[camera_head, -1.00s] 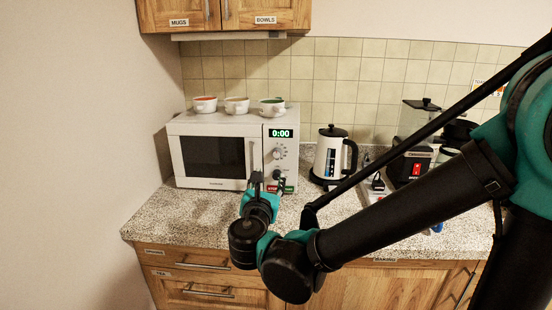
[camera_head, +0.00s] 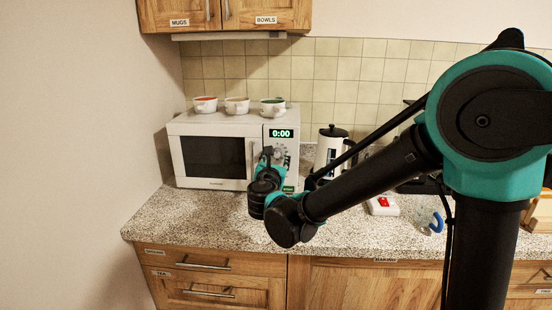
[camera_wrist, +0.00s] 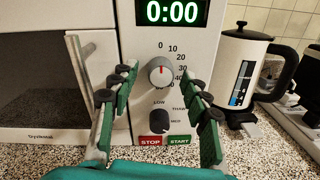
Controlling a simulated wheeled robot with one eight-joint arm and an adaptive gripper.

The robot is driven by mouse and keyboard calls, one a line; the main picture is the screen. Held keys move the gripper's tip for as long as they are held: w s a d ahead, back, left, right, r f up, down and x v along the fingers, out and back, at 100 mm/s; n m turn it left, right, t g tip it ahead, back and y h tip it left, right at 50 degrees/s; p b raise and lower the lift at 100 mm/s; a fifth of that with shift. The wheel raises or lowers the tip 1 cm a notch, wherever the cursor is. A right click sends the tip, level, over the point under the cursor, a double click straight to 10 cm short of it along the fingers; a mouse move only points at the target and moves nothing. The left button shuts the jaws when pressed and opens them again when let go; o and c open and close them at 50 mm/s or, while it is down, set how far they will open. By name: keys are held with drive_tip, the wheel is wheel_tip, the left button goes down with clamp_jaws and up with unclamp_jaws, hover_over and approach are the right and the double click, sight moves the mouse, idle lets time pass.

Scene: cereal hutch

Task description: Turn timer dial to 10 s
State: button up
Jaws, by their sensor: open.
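The white microwave (camera_head: 215,150) stands at the left end of the counter, and its green display (camera_wrist: 172,12) reads 0:00. The timer dial (camera_wrist: 160,71) is a light round knob with a red mark pointing up near 0. Numbers 0, 10, 20, 30 and more run clockwise around it. My gripper (camera_wrist: 158,83) is open in the wrist view, one finger on each side of the dial, with no visible contact. In the head view my gripper (camera_head: 276,155) is in front of the control panel and partly hides it.
A lower power knob (camera_wrist: 161,121), a red STOP button (camera_wrist: 151,141) and a green START button (camera_wrist: 179,140) sit below the dial. The door handle (camera_wrist: 77,60) is close to the left finger. A white kettle (camera_wrist: 240,65) stands at right. Cups (camera_head: 237,105) sit on top.

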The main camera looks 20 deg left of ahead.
clamp_jaws()
idle(0.3)
drive_tip(key=shift+m, duration=2.9)
unclamp_jaws()
drive_tip(key=shift+s, duration=0.15)
